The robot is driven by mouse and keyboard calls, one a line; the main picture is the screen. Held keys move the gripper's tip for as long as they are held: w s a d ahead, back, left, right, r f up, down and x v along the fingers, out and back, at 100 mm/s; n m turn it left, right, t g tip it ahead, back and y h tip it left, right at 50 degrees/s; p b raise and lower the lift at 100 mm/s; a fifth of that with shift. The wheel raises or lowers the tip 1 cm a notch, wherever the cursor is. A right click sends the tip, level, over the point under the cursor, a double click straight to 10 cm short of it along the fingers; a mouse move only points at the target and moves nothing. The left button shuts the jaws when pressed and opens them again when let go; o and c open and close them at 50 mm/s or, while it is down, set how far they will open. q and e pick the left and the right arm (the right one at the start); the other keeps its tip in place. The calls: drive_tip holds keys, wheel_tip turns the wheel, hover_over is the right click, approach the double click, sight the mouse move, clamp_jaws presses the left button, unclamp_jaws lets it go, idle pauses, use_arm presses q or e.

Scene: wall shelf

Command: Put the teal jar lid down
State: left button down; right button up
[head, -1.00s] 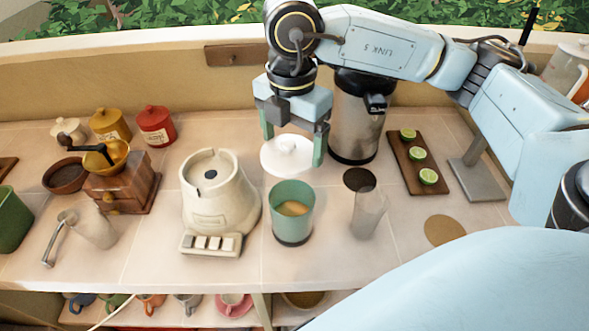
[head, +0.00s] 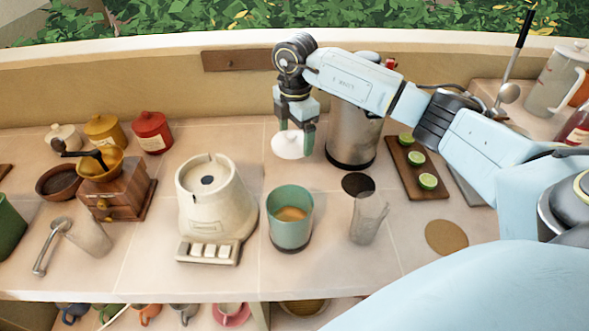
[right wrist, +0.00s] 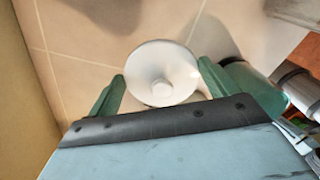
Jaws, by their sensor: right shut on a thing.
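The teal jar (head: 290,230) stands open on the tiled counter, with tan contents inside. Its lid (head: 287,150) is a white disc with a small knob, behind the jar near the back wall. My right gripper (head: 294,139) is shut on the lid from above. In the right wrist view, the lid (right wrist: 160,62) sits level between the two green fingers of the gripper (right wrist: 160,85), over bare tiles. I cannot tell whether the lid touches the counter. My left gripper is not in view.
A steel flask (head: 350,140) stands close right of the lid. A board with lime halves (head: 405,165) is farther right. A clear glass (head: 367,218) is beside the jar, and a cream appliance (head: 215,200) is left. Bare counter lies left of the lid.

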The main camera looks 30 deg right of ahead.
hover_over(295, 177)
wheel_tip(295, 177, down, 8)
drive_tip(key=shift+r, duration=0.1)
drive_tip(key=shift+f, duration=1.95)
drive_tip(key=shift+f, duration=0.1)
drive_tip(key=o, duration=0.8)
drive_tip(key=shift+r, duration=0.3)
wheel_tip(295, 177, up, 12)
drive_tip(key=shift+f, duration=0.15)
